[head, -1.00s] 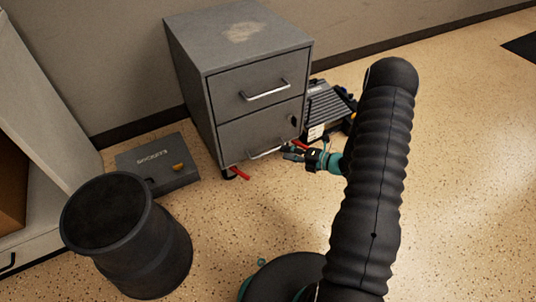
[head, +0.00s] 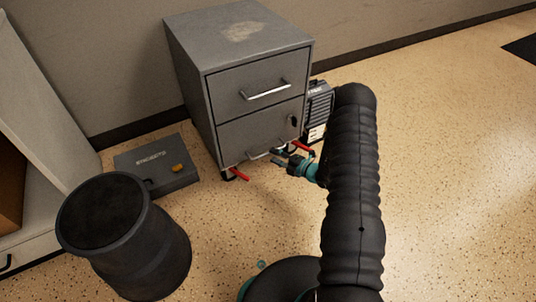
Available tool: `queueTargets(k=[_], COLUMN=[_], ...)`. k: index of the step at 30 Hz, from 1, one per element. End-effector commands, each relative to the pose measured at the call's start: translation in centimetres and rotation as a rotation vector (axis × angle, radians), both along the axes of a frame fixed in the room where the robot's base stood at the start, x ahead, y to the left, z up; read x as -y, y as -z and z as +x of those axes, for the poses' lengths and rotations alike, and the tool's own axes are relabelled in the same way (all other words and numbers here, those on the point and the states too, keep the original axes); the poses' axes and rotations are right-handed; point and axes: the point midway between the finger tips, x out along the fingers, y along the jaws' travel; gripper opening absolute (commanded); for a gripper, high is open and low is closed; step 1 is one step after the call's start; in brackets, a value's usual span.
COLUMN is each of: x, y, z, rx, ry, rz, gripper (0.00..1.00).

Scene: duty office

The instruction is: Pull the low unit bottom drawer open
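The low unit (head: 208,95) is a grey metal cabinet with two drawers, standing against the wall in the head view. Its bottom drawer (head: 247,132) looks flush with the front, with a bar handle (head: 262,154) low on its face. A dark lock or latch shows at the drawer's right side. My gripper (head: 279,157) is at the right end of this handle, its fingers apart and pointing left towards it. I cannot tell whether the fingers touch the bar. Nothing is seen held.
Red caster levers (head: 239,174) stick out under the unit. A grey case (head: 156,166) lies left of it, and a black bin (head: 125,235) stands in front of the case. A dark ribbed device (head: 318,108) is right of the unit. Floor in front is clear.

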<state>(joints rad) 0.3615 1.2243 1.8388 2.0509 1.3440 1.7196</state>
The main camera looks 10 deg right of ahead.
Motion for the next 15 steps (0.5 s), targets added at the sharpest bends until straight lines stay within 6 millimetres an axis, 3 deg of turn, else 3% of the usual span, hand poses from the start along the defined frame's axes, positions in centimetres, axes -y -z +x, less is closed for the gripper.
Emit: queueTargets(k=[6, 15], x=[-2.0, -2.7], y=[0.6, 0.7], z=[2.3, 3.1], rx=[0.002, 0.001], ry=[-0.001, 0.001], rz=[-0.001, 0.0], gripper=[0.37, 0.37])
